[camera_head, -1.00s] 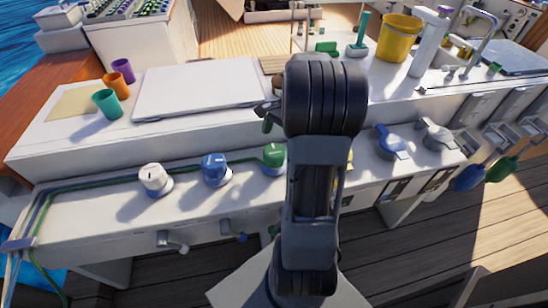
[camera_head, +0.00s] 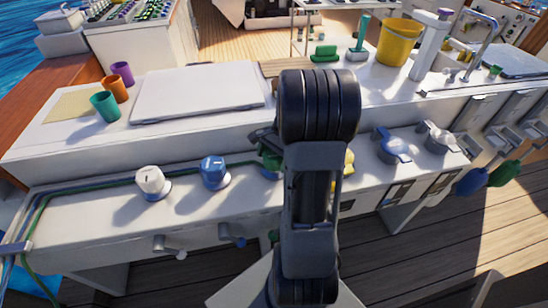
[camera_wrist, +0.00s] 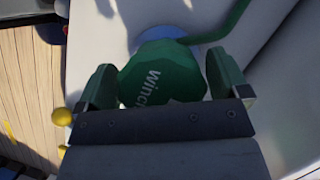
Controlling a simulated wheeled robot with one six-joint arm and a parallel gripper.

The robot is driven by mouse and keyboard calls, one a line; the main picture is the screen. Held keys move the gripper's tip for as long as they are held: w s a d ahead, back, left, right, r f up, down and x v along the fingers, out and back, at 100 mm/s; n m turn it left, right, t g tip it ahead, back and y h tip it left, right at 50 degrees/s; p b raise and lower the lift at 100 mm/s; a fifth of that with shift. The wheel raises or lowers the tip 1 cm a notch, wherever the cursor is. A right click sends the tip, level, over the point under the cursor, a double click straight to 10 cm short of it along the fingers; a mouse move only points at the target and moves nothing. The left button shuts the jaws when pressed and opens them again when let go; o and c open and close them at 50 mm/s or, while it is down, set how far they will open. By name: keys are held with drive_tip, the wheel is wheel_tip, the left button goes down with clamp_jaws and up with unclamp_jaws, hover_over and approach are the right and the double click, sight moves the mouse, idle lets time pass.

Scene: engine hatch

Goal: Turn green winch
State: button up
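The green winch (camera_wrist: 160,75), a round dark green knob with pale lettering, sits on a blue base and fills the middle of the wrist view. My gripper (camera_wrist: 162,85) has its two green fingers spread wide, one on each side of the knob. Only slim gaps show between the fingers and the knob, and I cannot tell whether they touch. In the head view my arm and gripper (camera_head: 268,148) cover most of the green winch (camera_head: 272,174).
A white winch (camera_head: 151,181) and a blue winch (camera_head: 214,173) stand to the left on the white ledge. A yellow knob (camera_head: 348,161) and larger blue (camera_head: 392,147) and grey (camera_head: 438,138) knobs are to the right. Cups and a yellow bucket (camera_head: 398,40) stand behind.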

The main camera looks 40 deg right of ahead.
drive_tip(key=c, duration=0.8)
drive_tip(key=shift+o, duration=0.2)
drive_tip(key=shift+r, duration=0.1)
drive_tip(key=m+t+p, duration=0.1)
drive_tip(key=m+p, duration=0.2)
drive_tip(key=shift+r+m+p, duration=0.1)
drive_tip(key=shift+m+p, duration=0.2)
drive_tip(key=shift+m, duration=0.1)
drive_tip(key=shift+w+m+t+h+p, duration=0.15)
drive_tip(key=shift+m+t+p, duration=0.45)
drive_tip(key=shift+m, duration=0.45)
drive_tip(key=shift+s+m+t+h+p, duration=0.15)
drive_tip(key=shift+m+t+p, duration=0.25)
drive_tip(key=shift+m+p, duration=0.5)
drive_tip(key=shift+w+f+m, duration=0.1)
drive_tip(key=shift+f+m, duration=0.1)
drive_tip(key=shift+m, duration=0.15)
drive_tip(key=o, duration=0.9)
